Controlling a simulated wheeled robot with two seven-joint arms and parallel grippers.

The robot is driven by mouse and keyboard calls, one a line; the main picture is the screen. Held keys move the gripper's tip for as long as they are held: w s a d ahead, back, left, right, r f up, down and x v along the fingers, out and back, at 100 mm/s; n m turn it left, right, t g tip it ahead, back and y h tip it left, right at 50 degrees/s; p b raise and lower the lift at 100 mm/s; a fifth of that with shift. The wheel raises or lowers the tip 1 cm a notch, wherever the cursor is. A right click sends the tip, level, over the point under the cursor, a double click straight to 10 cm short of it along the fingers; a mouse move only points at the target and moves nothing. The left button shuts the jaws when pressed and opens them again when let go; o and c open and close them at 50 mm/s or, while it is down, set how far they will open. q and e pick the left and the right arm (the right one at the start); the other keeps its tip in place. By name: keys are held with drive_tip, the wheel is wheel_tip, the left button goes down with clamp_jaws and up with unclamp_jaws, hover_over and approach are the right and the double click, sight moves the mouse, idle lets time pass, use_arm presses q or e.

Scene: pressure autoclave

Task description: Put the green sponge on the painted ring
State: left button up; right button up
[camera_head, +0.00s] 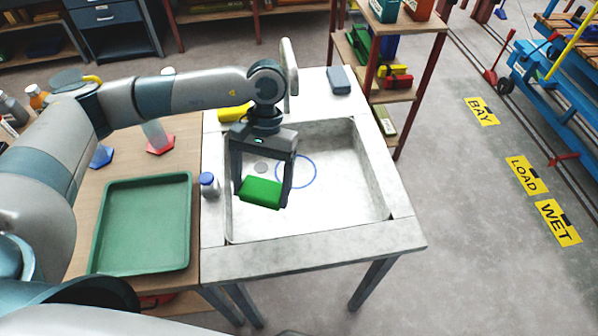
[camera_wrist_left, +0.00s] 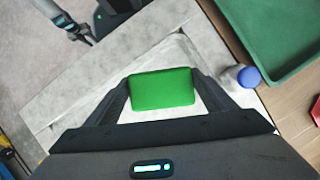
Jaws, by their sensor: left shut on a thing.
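The green sponge (camera_head: 261,192) is held between the two fingers of my left gripper (camera_head: 262,194), which is shut on it. It also shows in the left wrist view (camera_wrist_left: 162,89), with a finger at each side. The sponge appears above the floor of the pale stone sink (camera_head: 345,212); the exact gap is hard to tell. The painted ring (camera_head: 315,172) is a thin blue circle on the sink floor, right of and behind the sponge in the head view. A finger hides its left edge. What seems to be my right gripper (camera_wrist_left: 80,34) shows small in the left wrist view, its jaws unclear.
A green tray (camera_head: 143,228) lies on the wooden table at left. A yellow object (camera_head: 234,113) and a grey-blue block (camera_head: 339,80) lie on the back rim. The sink's right side is clear.

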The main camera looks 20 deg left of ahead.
use_arm(q)
drive_tip(key=b+x, duration=0.1)
drive_tip(key=x, duration=0.2)
drive_tip(key=w+b+x, duration=0.1)
drive_tip(key=b+x, duration=0.1)
drive_tip(key=x, duration=0.2)
drive_tip(key=w+f+b+x, duration=0.1)
drive_tip(key=x, duration=0.3)
drive_tip(key=shift+w+b, duration=0.25)
drive_tip(key=shift+b, duration=0.05)
use_arm(e)
drive_tip(key=shift+t, duration=0.5)
drive_tip(key=w+f, duration=0.2)
drive_tip(key=w+a+f, duration=0.1)
drive_tip(key=w+f, duration=0.1)
drive_tip(key=shift+w+a, duration=0.1)
drive_tip(key=shift+w, duration=0.1)
